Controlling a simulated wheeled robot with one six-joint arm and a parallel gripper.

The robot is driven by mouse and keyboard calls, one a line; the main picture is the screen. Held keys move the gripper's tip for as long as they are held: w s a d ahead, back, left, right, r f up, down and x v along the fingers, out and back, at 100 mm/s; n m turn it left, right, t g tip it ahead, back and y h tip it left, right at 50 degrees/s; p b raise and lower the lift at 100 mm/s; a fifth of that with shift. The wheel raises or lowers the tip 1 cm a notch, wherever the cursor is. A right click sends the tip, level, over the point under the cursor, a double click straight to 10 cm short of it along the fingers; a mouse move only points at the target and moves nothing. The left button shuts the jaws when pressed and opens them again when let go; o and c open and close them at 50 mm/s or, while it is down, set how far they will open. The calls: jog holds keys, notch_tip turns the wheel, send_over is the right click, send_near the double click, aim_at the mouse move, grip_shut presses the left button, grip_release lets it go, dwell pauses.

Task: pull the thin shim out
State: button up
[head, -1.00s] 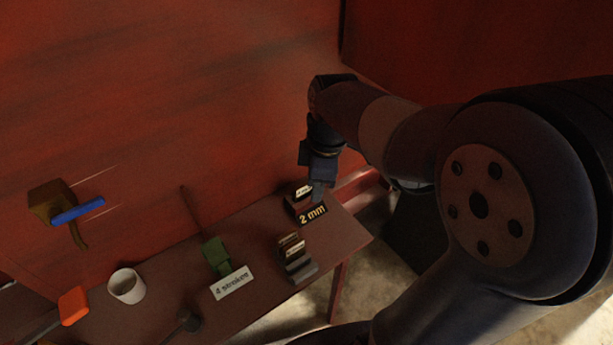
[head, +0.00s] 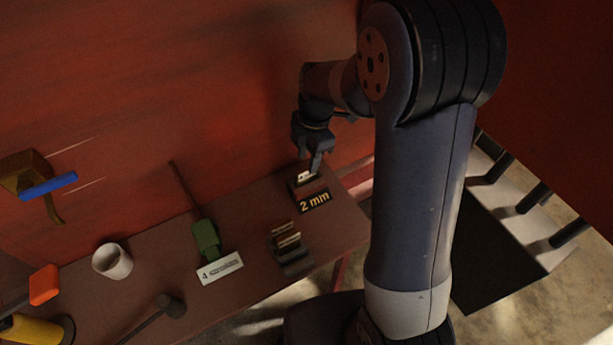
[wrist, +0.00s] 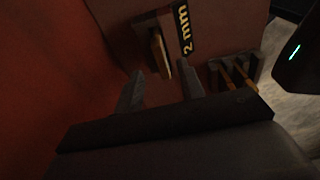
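In the wrist view the shim (wrist: 160,54) shows edge-on with a tan face, just beyond my fingertips. My gripper (head: 315,166) is over the holder, close to the shim. In the wrist view my gripper (wrist: 160,83) has its two fingers apart with nothing between them. The shim lies ahead of the gap, roughly in line with it. Whether a finger touches it I cannot tell.
A second dark rack (head: 292,261) with upright pieces stands nearer the front edge. A green-handled tool (head: 206,239), a white card (head: 219,268), a white cup (head: 112,262) and a dark-headed hammer (head: 171,305) lie leftward. A red wall rises behind the table.

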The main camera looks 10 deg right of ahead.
aim_at(307, 169)
jog(key=shift+s+a+f+p, duration=0.1)
jog(key=shift+a+f+p, duration=0.1)
jog(key=shift+f, duration=1)
jog(key=shift+s+a+f+p, duration=0.1)
jog(key=shift+f+p, duration=0.05)
jog(key=shift+f, duration=1)
grip_shut()
